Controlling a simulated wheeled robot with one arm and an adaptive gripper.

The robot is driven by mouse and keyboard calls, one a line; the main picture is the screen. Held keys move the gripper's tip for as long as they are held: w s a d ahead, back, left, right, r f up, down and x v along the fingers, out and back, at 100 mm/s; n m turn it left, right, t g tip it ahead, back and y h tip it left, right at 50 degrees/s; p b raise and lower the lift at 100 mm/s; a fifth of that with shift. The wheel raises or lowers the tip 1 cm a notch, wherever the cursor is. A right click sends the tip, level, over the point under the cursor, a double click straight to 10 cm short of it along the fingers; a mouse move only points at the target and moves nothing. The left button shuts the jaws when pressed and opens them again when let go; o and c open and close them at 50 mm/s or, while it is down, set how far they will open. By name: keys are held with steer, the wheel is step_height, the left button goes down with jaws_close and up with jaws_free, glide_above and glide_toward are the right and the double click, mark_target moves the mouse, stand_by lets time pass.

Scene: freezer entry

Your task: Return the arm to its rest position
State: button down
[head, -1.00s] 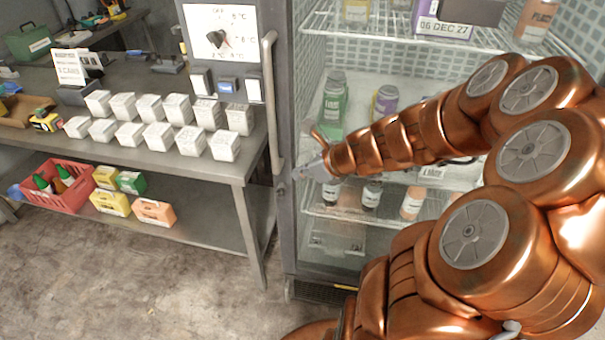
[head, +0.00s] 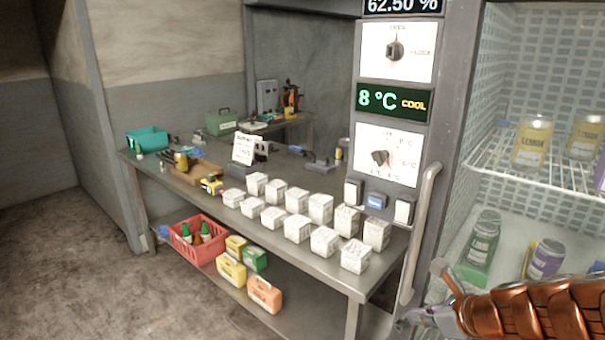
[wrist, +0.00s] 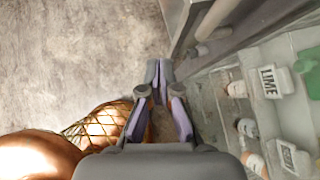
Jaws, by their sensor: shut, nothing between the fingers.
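My copper arm (head: 535,312) reaches in from the lower right of the head view. My gripper (head: 432,318) is at its left end, in front of the freezer cabinet's frame near the lower end of the door handle. In the wrist view my gripper (wrist: 158,72) is shut, its fingertips together and nothing between them. Bare floor and the cabinet edge lie beyond the fingertips. Most of my arm is outside the head view.
The cabinet's grey handle (head: 420,235) stands close to my gripper. A workbench (head: 345,278) with several white boxes stands left. A red crate (head: 196,240) sits below. Floor at left is clear.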

steer(key=s+a+n+g+y, duration=0.1)
steer(key=s+a+n+g, duration=0.4)
steer(key=s+a+n, duration=0.8)
steer(key=s+d+n+g+h, duration=0.4)
steer(key=s+n, duration=0.6)
steer(key=n, duration=0.6)
steer(key=shift+s+f+g+h, duration=0.2)
steer(key=shift+f+g+h, duration=0.05)
steer(key=shift+g+h, duration=0.3)
steer(key=shift+d, duration=0.1)
